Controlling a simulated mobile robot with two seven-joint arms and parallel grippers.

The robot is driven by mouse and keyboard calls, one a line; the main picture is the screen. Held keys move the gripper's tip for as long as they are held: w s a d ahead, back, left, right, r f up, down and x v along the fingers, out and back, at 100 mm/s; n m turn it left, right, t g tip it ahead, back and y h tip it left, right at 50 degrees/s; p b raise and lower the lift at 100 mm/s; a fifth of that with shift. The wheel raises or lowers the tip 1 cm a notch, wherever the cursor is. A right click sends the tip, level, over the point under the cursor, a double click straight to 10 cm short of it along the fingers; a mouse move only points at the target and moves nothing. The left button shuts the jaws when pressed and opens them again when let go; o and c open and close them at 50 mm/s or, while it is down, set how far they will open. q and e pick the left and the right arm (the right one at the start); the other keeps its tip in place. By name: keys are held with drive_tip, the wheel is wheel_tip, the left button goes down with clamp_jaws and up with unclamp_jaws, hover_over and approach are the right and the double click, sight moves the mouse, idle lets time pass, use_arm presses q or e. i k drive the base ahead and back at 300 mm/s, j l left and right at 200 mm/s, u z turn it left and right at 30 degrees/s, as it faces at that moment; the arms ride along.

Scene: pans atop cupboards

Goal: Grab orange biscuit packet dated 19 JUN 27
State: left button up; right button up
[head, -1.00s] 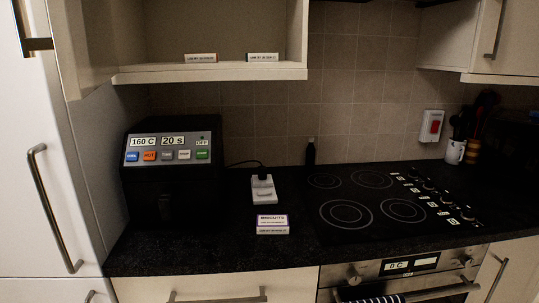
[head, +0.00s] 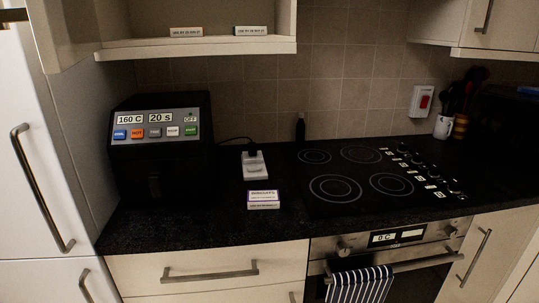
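Two small packets stand on the open wall shelf (head: 200,48) at the upper left: a left packet (head: 186,32) and a right packet (head: 250,31). Both show white date labels too small to read surely, and their colours are hard to tell in the dim light. A third packet (head: 263,199), white with a purple border and a date label on its front, lies on the dark worktop. No packet is clearly orange. Neither of my grippers is in view.
A black hob (head: 365,180) is to the right, with a dark bottle (head: 300,128) behind. A striped towel (head: 360,285) hangs on the oven handle.

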sight(188, 32)
drive_tip(key=i+j+u, duration=0.1)
drive_tip(key=j+u, duration=0.25)
drive_tip(key=j, duration=0.95)
drive_tip(key=k+l, duration=0.1)
drive_tip(key=l, duration=1.1)
drive_tip(key=i+l+u, duration=0.1)
drive_tip(key=l+u, duration=0.15)
drive_tip(key=l, duration=0.15)
drive_tip(key=l+u, duration=0.25)
drive_tip(key=l, duration=0.2)
